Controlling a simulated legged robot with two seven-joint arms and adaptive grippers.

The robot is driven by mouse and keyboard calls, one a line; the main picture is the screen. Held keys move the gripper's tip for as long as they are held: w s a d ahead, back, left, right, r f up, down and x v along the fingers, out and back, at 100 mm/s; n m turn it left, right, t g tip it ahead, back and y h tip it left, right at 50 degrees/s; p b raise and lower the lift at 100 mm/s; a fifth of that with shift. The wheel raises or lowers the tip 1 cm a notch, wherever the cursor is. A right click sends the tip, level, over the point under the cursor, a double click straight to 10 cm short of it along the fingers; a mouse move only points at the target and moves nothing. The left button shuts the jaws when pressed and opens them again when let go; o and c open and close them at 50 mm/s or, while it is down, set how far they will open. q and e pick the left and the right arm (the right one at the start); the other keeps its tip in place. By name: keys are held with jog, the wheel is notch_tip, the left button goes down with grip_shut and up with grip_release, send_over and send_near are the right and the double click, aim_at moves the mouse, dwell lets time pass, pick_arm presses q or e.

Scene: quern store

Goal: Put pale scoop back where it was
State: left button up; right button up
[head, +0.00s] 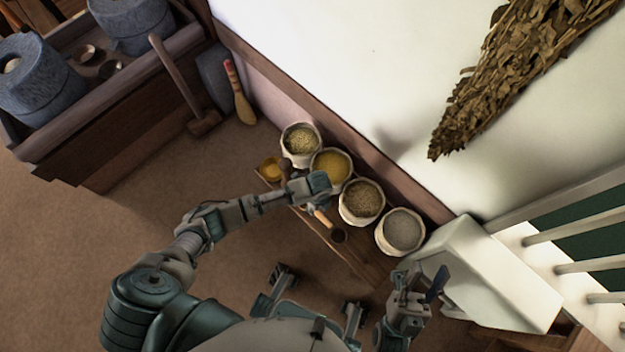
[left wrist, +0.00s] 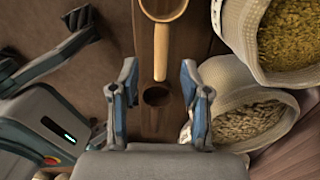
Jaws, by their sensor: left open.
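The pale scoop (left wrist: 160,66) lies along a dark board in the left wrist view, its bowl at the top edge and its handle pointing toward my gripper. In the head view its pale handle (head: 322,217) shows just below my left gripper (head: 318,190), which hides the bowl. My left gripper also shows in the left wrist view (left wrist: 160,100), open, with the handle's end seen between its fingers but not touched. A dark round hollow or cup (left wrist: 156,95) is just past that end. My right gripper (head: 425,280) is low on the right; its jaw opening is unclear.
Several pale sacks of grain (head: 403,232) line the wall beside the board (head: 362,267). A yellow bowl-shaped thing (head: 270,168) is at the board's far left end. A white box (head: 490,275) stands right of the sacks. The brown floor (head: 150,195) at left is clear.

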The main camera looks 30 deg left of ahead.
pick_arm(q)
jog(key=d+r+n+t+h, duration=0.3)
jog(key=d+r+t+h, duration=0.15)
jog(key=d, duration=0.75)
jog(key=d+r+n+t+h, duration=0.4)
jog(key=r+n+t+h, duration=0.1)
jog(key=r, duration=0.6)
jog(key=s+a+r+n+t+y, duration=0.1)
jog(key=s+a+r+n+t, duration=0.3)
jog(key=r, duration=0.5)
jog(key=s+a+r+n+t+y, duration=0.1)
jog(key=s+a+r+n+t, duration=0.3)
jog(key=a+r+t, duration=0.3)
jog(key=s+a+r+n+t+y, duration=0.1)
jog(key=s+a+r+n+t, duration=0.4)
jog(key=r, duration=0.6)
jog(key=shift+s+a, duration=0.2)
jog(key=shift+a, duration=0.1)
pick_arm(e)
jog(key=w, duration=0.1)
jog(key=f+g, duration=0.1)
jog(key=w+g, duration=0.1)
jog(key=shift+w+a+f+n, duration=0.2)
jog(key=shift+w+f+n, duration=0.05)
jog(key=shift+w+n, duration=0.1)
